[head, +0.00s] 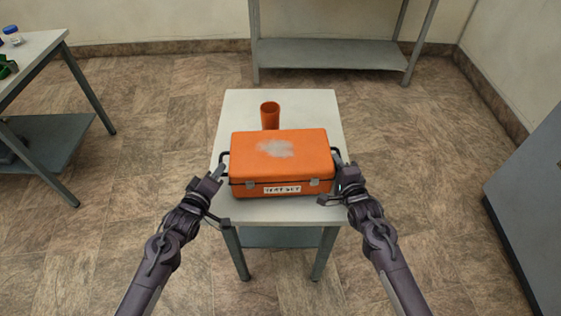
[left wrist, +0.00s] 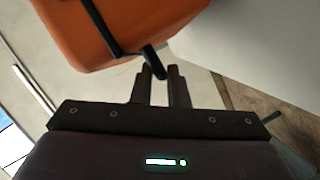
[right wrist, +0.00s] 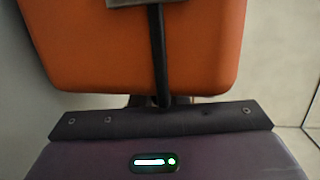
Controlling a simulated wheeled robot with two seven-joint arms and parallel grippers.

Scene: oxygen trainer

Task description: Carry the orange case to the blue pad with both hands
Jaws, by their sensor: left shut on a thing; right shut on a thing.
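The orange case (head: 280,158) is on the small white table (head: 235,113), closed, with its two latches and label facing me. A dark handle sticks out at each side. My left gripper (head: 221,172) is at the case's left handle; the left wrist view shows its fingers (left wrist: 160,72) shut on the dark handle bar (left wrist: 152,62). My right gripper (head: 342,166) is at the right handle; in the right wrist view the dark handle (right wrist: 158,50) runs down to the fingers, which are mostly hidden. No blue pad is seen in these views.
An orange cylinder (head: 270,115) stands behind the case on the same table. Another table (head: 35,47) with small items is at the left. A grey shelf (head: 330,53) stands at the back wall, and a grey cabinet (head: 530,205) at the right. Floor is open on both sides.

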